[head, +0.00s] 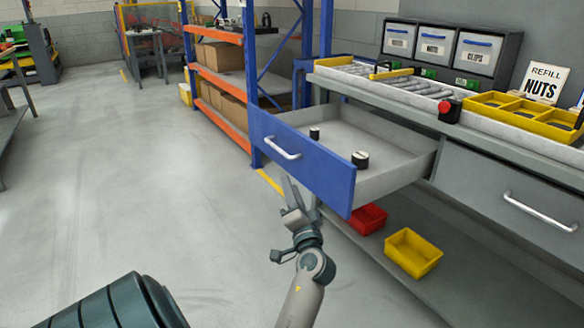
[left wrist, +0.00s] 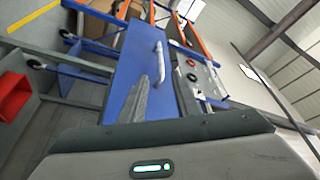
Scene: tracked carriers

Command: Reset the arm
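My left gripper (head: 292,196) is in front of the open drawer (head: 345,190), below and apart from its white handle (head: 282,148). Its slim grey fingers look close together with nothing between them; they also show in the left wrist view (left wrist: 140,98). In that view the blue drawer front (left wrist: 128,62) and the handle (left wrist: 160,62) lie beyond the fingertips. The drawer is pulled out and holds two small dark round parts with pale tops, one larger (head: 360,160) and one smaller (head: 314,133). My right gripper is not in view.
Red bin (head: 367,218) and yellow bin (head: 413,253) sit on the low shelf below the drawer. A closed grey drawer (head: 510,185) is at the right. A blue and orange rack (head: 215,85) stands behind. The floor (head: 130,190) to the left is clear.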

